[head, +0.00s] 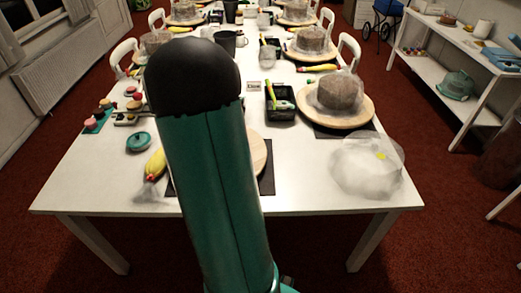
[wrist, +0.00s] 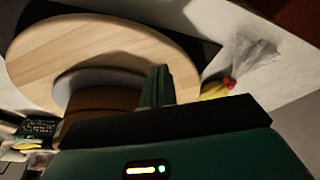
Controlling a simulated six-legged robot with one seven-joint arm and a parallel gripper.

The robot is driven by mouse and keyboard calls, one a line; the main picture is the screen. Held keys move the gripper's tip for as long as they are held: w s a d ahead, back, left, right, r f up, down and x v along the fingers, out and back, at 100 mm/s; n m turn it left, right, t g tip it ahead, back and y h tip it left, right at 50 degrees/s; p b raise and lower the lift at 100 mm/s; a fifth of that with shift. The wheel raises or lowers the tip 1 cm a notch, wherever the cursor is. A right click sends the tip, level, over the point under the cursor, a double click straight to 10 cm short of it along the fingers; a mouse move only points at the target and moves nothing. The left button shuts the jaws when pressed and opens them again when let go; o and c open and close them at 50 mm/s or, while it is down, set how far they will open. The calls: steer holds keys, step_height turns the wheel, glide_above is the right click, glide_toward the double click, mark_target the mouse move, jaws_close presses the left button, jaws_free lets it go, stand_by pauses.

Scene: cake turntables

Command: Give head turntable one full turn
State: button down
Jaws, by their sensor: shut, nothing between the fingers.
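The head turntable is a round pale wooden disc at the near end of the table. In the head view my arm hides most of it, and only its right edge (head: 259,153) shows. In the wrist view the wooden disc (wrist: 95,45) fills the upper left. A grey round piece (wrist: 75,82) and a brown round-sided thing (wrist: 100,99), perhaps a cake, sit on it, partly hidden by my gripper's body. My gripper (wrist: 158,86) is shut and empty, its green fingers over the near right part of the disc. I cannot tell whether they touch it.
A dark mat (head: 267,182) lies under the turntable. A yellow piping bag (head: 155,164) and a teal lid (head: 139,142) lie left. A clear cover (head: 366,165) lies at the right corner.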

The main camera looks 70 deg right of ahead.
steer(key=shift+f, duration=1.4)
steer(key=shift+s+d, duration=0.3)
steer(key=shift+s, duration=0.7)
steer(key=shift+s+d, duration=0.35)
steer(key=shift+s, duration=0.65)
steer(key=shift+s+d, duration=0.3)
steer(key=shift+s, duration=0.7)
steer(key=shift+s, duration=0.1)
